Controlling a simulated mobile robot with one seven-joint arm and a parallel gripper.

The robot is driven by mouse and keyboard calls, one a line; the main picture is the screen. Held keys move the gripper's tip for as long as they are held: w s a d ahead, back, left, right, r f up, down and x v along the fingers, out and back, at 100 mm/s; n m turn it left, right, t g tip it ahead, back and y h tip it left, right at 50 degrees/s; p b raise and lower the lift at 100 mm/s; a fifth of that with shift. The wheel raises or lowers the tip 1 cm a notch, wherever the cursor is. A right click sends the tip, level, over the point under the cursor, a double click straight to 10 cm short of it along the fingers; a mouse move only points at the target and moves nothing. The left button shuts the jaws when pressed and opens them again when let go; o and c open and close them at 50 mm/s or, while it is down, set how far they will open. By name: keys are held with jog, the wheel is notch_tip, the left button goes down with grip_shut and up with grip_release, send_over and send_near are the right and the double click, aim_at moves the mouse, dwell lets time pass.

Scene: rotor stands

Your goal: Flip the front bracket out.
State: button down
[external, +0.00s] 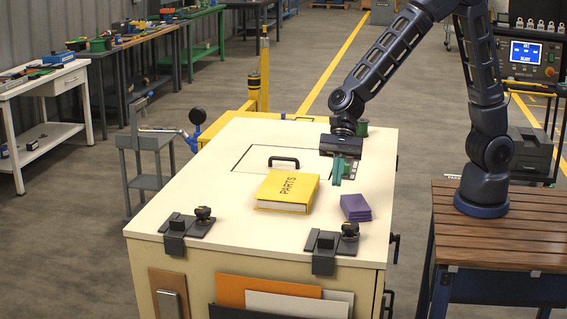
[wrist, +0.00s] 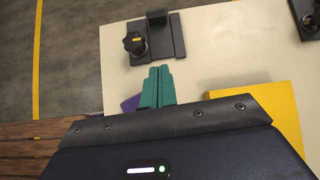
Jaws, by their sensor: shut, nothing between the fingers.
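Two dark brackets with black knobs sit on the near edge of the cream worktable: a right one (external: 327,243) and a left one (external: 183,227). Each has a plate hanging over the edge. I cannot tell which is called the front bracket. In the wrist view, the right bracket (wrist: 150,40) lies just beyond my fingertips, and the left bracket (wrist: 306,16) is cut off at the top right corner. My gripper (external: 339,181), with teal fingers, is shut and empty above the table, behind the right bracket and apart from it. Its fingertips (wrist: 160,68) point towards that bracket.
A purple block (external: 355,208) lies close below the fingers. A black handle (external: 284,160) and a green cylinder (external: 362,128) are farther back. The tabletop between the two brackets is clear.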

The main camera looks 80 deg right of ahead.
jog(key=shift+w+a+f+m, duration=0.15)
jog(key=shift+a+f+m, duration=0.15)
jog(key=shift+a+f, duration=0.25)
jog(key=shift+a, duration=0.1)
send_near(325, 249)
jog(key=f, duration=0.1)
jog(key=d+f, duration=0.1)
jog(key=f, duration=0.1)
jog(key=shift+d+f, duration=0.15)
jog(key=shift+d, duration=0.2)
jog(key=a, duration=0.3)
jog(key=shift+a, duration=0.5)
jog(key=shift+a, duration=0.1)
jog(key=shift+a, duration=2.2)
